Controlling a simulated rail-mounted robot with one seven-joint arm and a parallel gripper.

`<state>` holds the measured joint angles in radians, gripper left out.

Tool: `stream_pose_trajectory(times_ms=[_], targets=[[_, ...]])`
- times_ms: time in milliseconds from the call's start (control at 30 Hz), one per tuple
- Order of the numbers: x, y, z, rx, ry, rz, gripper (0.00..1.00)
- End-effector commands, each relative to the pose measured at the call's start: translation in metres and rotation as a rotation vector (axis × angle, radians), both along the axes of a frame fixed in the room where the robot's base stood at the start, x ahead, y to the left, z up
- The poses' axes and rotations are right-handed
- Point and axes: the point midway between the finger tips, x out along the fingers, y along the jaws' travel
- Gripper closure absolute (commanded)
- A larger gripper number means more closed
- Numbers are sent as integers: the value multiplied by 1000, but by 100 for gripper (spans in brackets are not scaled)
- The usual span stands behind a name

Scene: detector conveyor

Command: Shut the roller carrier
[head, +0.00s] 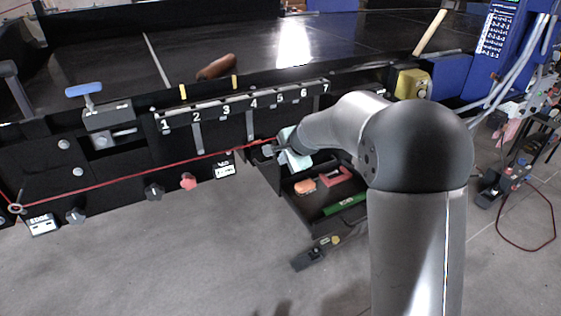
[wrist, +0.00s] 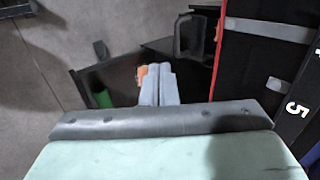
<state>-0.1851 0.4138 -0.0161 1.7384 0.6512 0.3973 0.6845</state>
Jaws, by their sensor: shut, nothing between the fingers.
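A dark open tray (head: 318,215) sticks out under the conveyor front in the head view, holding an orange item (head: 305,186), a red bracket (head: 335,184) and a green block (head: 345,205). No part is clearly marked as the roller carrier, so I cannot tell whether it is this tray. My gripper (head: 268,151) is near the tray's upper left end, by the conveyor front. In the wrist view my gripper (wrist: 160,72) is shut and empty, above the tray (wrist: 120,72), with a dark upright handle-like bracket (wrist: 190,36) just beyond its tips. Contact cannot be told.
A red cord (head: 130,180) runs along the conveyor front, past the numbered strip (head: 240,105) and several knobs. A blue-handled clamp (head: 85,90) is at the left, a yellow box (head: 412,82) at the right. The floor (head: 200,260) in front is mostly clear.

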Motion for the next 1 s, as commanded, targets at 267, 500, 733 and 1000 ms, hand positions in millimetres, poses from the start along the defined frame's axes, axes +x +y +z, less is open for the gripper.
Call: stream_pose_trajectory(times_ms=[267, 500, 733, 1000], targets=[[-1, -3, -5, 2, 2, -8, 100], [6, 3, -7, 1, -7, -8, 100], [30, 19, -41, 2, -3, -6, 100], [64, 38, -75, 1, -7, -6, 100]])
